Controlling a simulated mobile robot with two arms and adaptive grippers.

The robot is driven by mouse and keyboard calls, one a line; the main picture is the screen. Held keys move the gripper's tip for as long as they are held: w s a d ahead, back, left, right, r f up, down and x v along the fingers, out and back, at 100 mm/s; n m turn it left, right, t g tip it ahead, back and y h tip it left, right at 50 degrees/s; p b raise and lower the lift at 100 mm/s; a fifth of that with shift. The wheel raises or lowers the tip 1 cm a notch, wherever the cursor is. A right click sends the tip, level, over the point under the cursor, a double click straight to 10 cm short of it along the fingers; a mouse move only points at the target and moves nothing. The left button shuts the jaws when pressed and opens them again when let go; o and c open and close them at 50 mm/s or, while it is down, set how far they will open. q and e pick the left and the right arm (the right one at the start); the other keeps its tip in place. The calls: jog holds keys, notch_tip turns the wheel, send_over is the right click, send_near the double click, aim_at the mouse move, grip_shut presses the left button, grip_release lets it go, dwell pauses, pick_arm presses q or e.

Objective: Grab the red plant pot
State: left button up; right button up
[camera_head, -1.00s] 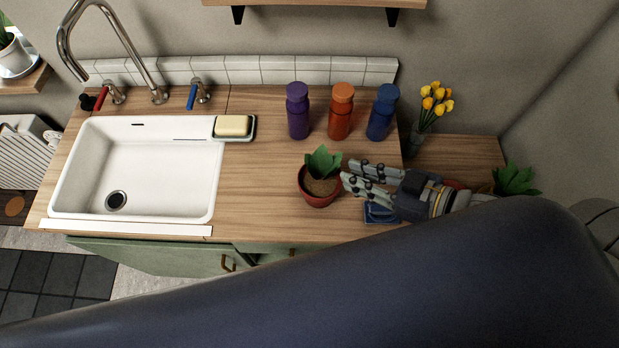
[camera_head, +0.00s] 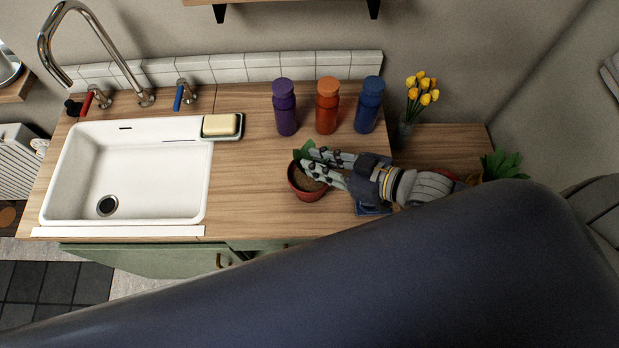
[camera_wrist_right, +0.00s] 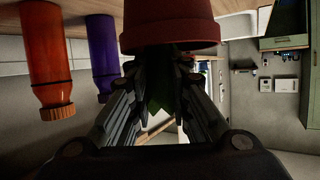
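The red plant pot (camera_head: 305,193) stands upright on the wooden counter with a green plant in it. In the right wrist view the red pot (camera_wrist_right: 170,25) appears upside down at the top, its leaves hanging between the fingers. My right gripper (camera_head: 303,160) is open and reaches in from the right over the pot, hiding much of the plant. Its fingers (camera_wrist_right: 160,78) lie on either side of the leaves, past the pot's rim; whether they touch it I cannot tell. My left gripper is not in view.
Purple (camera_head: 285,108), orange (camera_head: 327,106) and blue (camera_head: 369,105) bottles stand behind the pot. A white sink (camera_head: 130,170) and a soap dish (camera_head: 222,126) are to the left. Yellow flowers (camera_head: 422,92) and another plant (camera_head: 502,164) stand to the right. A blue object lies under my wrist.

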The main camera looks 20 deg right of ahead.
jog(key=shift+x, duration=1)
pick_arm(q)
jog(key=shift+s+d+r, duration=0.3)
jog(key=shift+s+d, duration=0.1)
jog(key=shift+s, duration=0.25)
pick_arm(e)
jog(key=shift+w+a+f, duration=0.2)
jog(key=shift+a, duration=0.1)
grip_shut()
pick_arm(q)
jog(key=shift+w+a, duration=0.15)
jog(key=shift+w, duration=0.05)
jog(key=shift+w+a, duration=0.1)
pick_arm(e)
jog(key=shift+r, duration=0.2)
